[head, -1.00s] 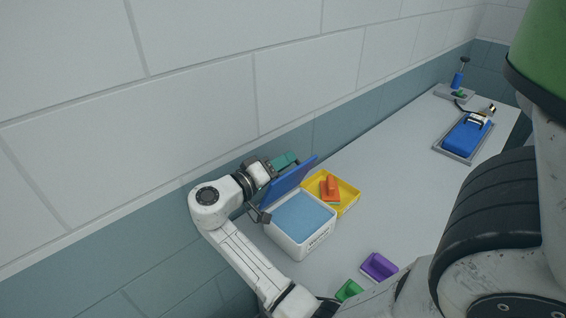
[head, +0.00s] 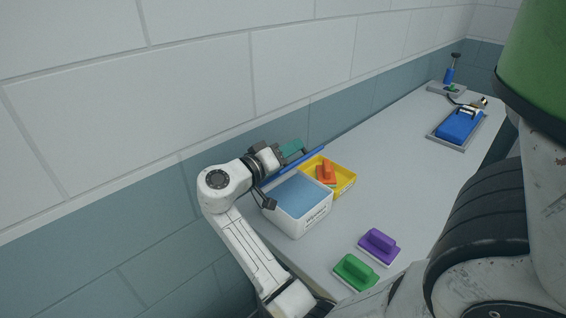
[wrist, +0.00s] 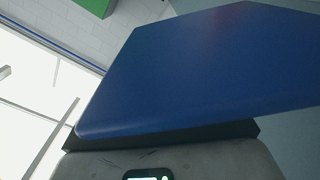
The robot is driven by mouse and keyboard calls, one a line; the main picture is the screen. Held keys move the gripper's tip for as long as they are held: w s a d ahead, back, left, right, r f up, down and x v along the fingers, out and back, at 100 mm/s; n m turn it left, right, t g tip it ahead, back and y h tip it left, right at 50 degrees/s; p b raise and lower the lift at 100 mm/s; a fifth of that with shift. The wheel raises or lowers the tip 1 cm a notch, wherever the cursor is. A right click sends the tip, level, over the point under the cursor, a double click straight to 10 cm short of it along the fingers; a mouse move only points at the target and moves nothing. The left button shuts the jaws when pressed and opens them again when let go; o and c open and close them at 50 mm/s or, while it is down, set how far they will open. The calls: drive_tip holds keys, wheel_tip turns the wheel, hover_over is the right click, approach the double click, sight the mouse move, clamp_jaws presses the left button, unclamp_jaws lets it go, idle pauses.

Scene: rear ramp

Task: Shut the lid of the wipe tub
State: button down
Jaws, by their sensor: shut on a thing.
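The wipe tub (head: 312,222) is a white box on the counter, with a pale blue surface inside its open top. Its blue lid (head: 312,157) stands raised along the tub's wall side and shows as a thin band, nearly edge-on. My gripper (head: 284,172) is at the lid, reaching from the left, and is shut on it. The exact contact of the fingers is hard to see in the head view. In the wrist view the lid (wrist: 200,70) is a large blue panel filling much of the picture, and the fingertips are not clear.
A yellow tray (head: 344,185) with an orange tool (head: 326,173) sits just behind the tub. Purple (head: 379,243) and green (head: 355,271) handled blocks lie at the near front. A blue block in a grey tray (head: 460,124) is far right. The wall is close on the left.

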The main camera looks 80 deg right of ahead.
drive_tip(key=s+f+m+b, duration=0.1)
drive_tip(key=b, duration=0.2)
drive_tip(key=s+a+f+m+b, duration=0.1)
drive_tip(key=f+m+b, duration=0.1)
drive_tip(key=b, duration=0.1)
drive_tip(key=s+a+f+m+b, duration=0.1)
drive_tip(key=b, duration=0.3)
drive_tip(key=shift+s+a+f+m, duration=0.2)
drive_tip(key=shift+s+m, duration=0.15)
drive_tip(key=shift+m, duration=0.05)
drive_tip(key=f+m+b, duration=0.1)
drive_tip(key=b, duration=0.1)
drive_tip(key=s+m+b, duration=0.1)
drive_tip(key=b, duration=0.2)
drive_tip(key=a+f+m+b, duration=0.1)
drive_tip(key=b, duration=0.1)
drive_tip(key=shift+s+f+b, duration=0.3)
drive_tip(key=shift+s, duration=0.05)
drive_tip(key=m+b, duration=0.1)
drive_tip(key=f+m+b, duration=0.1)
drive_tip(key=b, duration=0.1)
drive_tip(key=shift+s+a, duration=0.25)
drive_tip(key=shift+s, duration=0.05)
drive_tip(key=c, duration=1.2)
unclamp_jaws()
drive_tip(key=shift+s, duration=0.1)
drive_tip(key=shift+o, duration=0.2)
drive_tip(key=v, duration=1)
drive_tip(key=shift+a+b, duration=0.35)
